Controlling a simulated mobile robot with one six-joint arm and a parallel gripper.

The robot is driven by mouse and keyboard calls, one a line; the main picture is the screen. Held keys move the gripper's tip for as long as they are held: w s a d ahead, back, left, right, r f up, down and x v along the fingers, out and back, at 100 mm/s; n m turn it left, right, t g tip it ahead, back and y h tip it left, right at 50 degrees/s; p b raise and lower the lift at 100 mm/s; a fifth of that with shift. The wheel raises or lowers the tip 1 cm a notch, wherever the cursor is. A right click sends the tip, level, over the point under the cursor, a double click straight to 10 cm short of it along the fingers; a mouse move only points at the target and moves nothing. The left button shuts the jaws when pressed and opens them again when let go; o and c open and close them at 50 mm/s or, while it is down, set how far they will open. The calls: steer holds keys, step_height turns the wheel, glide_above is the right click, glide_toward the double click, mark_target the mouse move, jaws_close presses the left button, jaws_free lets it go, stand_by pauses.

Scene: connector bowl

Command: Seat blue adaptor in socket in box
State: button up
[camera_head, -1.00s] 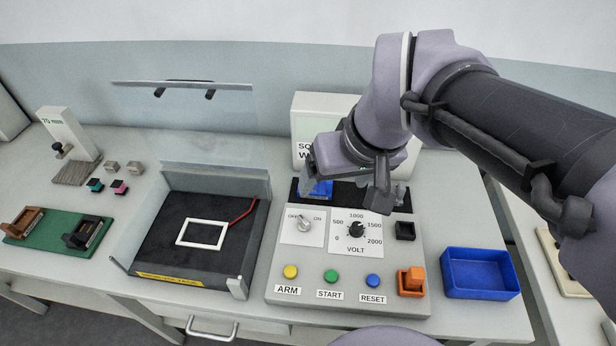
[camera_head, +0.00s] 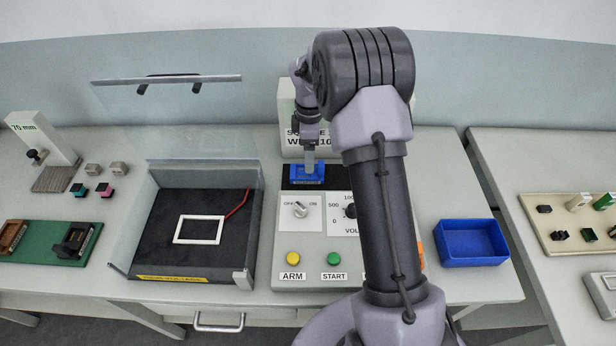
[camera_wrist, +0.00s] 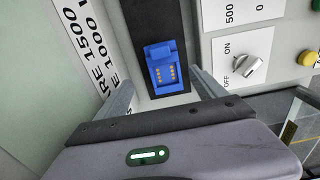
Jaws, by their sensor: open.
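A blue adaptor (camera_head: 307,174) sits at the left end of a black recessed strip (camera_head: 335,178) on the grey control unit. In the wrist view the blue adaptor (camera_wrist: 164,68) shows small gold contacts on its face. My gripper (camera_head: 309,155) is above it, pointing down. The fingers are apart, one on each side of the blue adaptor in the wrist view; I cannot tell whether they touch it. The clear-walled box (camera_head: 243,279) with a dark floor stands to the left, its clear lid (camera_head: 168,115) raised. A white rectangular frame (camera_head: 178,231) lies inside it.
A rotary OFF/ON knob (camera_head: 300,209) is close in front of the strip. My arm hides the unit's right side. A blue tray (camera_head: 472,258) is empty at the right. A green board (camera_head: 48,243) with connectors lies at the far left.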

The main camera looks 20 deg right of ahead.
steer(key=f+b, duration=0.1)
steer(key=f, duration=0.3)
steer(key=f+b, duration=0.1)
steer(key=f, duration=0.1)
steer(key=shift+s+a+f+b, duration=0.1)
steer(key=shift+s+f+b, duration=0.05)
steer(key=shift+s+b, duration=0.2)
steer(key=shift+s, duration=0.1)
steer(key=shift+c, duration=1.1)
steer(key=c, duration=1.5)
